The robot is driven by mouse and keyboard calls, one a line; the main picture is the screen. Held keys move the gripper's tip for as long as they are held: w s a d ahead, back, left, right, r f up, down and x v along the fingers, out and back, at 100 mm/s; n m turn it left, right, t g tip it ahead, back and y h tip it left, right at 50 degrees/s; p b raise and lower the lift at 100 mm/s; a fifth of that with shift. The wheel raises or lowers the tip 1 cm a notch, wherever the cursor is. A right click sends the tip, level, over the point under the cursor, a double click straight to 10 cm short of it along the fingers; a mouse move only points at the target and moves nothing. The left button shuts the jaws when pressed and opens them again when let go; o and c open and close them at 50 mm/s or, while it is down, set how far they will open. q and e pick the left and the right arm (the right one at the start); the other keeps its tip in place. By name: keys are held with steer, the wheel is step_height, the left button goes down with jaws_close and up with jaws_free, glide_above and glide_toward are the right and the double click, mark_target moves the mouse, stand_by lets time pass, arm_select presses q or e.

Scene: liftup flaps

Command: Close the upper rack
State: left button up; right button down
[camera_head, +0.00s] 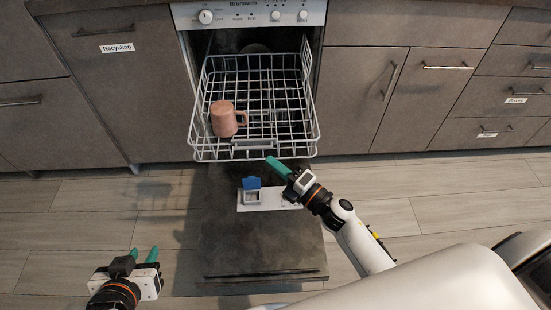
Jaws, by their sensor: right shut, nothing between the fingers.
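The upper rack (255,153) of the dishwasher is a white wire basket. It is pulled out over the lowered door. A pink mug (223,119) stands in its left half. My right gripper (273,164) is shut and empty, with its green fingertips close to the rack's front edge, right of the middle. I cannot tell whether they touch it. My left gripper (144,254) is open and empty, low at the left, in front of and apart from the rack.
The dishwasher door (262,245) lies lowered, with a detergent compartment (253,192) and blue lid on it. Grey cabinets with handles, one with a Recycling label (117,47), stand on both sides. The tiled floor (440,205) is clear at both sides.

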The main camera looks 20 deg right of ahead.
arm_select(q)
steer(key=shift+w+d+r+t, duration=0.15)
steer(key=shift+w+r+t, duration=0.15)
arm_select(e)
steer(key=shift+w+d+r, duration=0.15)
steer(key=shift+w+d, duration=0.1)
steer(key=shift+w, duration=0.6)
steer(key=shift+w, duration=0.1)
